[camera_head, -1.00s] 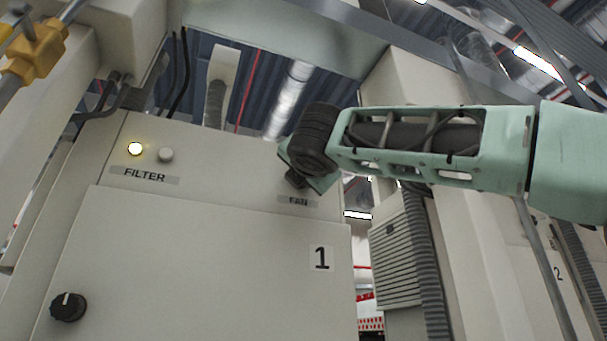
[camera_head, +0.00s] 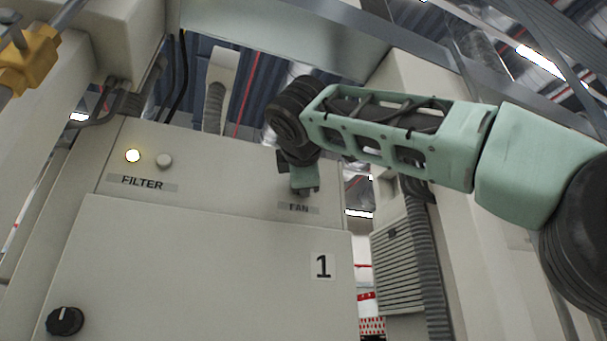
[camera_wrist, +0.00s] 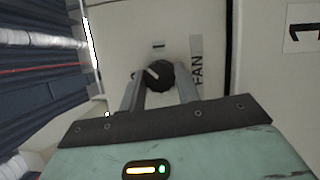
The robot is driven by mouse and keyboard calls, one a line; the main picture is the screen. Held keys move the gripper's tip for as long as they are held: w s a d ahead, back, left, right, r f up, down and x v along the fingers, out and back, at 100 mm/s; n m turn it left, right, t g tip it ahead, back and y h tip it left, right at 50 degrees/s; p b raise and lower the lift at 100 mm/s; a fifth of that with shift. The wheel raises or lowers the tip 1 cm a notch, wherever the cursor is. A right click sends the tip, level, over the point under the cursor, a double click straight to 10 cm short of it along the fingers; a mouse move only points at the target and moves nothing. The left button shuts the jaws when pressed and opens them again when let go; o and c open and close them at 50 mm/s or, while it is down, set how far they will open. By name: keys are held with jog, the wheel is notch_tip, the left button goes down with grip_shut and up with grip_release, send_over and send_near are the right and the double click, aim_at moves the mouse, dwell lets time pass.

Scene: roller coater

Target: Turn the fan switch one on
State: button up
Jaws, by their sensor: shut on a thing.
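The fan switch (camera_wrist: 158,75) is a round black knob with a white pointer line, on the cream panel beside the FAN label (camera_wrist: 197,68) in the wrist view. My gripper (camera_wrist: 160,90) has its two grey fingers on either side of the knob and is shut on it. In the head view my gripper (camera_head: 304,188) is at the panel just above the FAN label (camera_head: 299,208), and it hides the knob there. The number 1 plate (camera_head: 323,266) is on the cabinet door below.
A lit yellow-white lamp (camera_head: 133,156) and a pale button (camera_head: 164,161) sit above the FILTER label (camera_head: 143,183). Another black knob (camera_head: 64,321) is at the lower left of the door. A second cabinet with a ribbed vent (camera_head: 397,262) stands to the right.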

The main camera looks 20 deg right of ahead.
jog(key=m+g+y+p, duration=0.1)
jog(key=m, duration=0.2)
jog(key=m+g+y+p, duration=0.1)
jog(key=m, duration=0.3)
jog(key=shift+r+g+p, duration=0.1)
jog(key=shift+g+p, duration=0.2)
jog(key=shift+p, duration=0.05)
jog(key=shift+m, duration=0.3)
jog(key=o, duration=1)
jog(key=shift+r, duration=0.1)
jog(key=shift+v, duration=8.65)
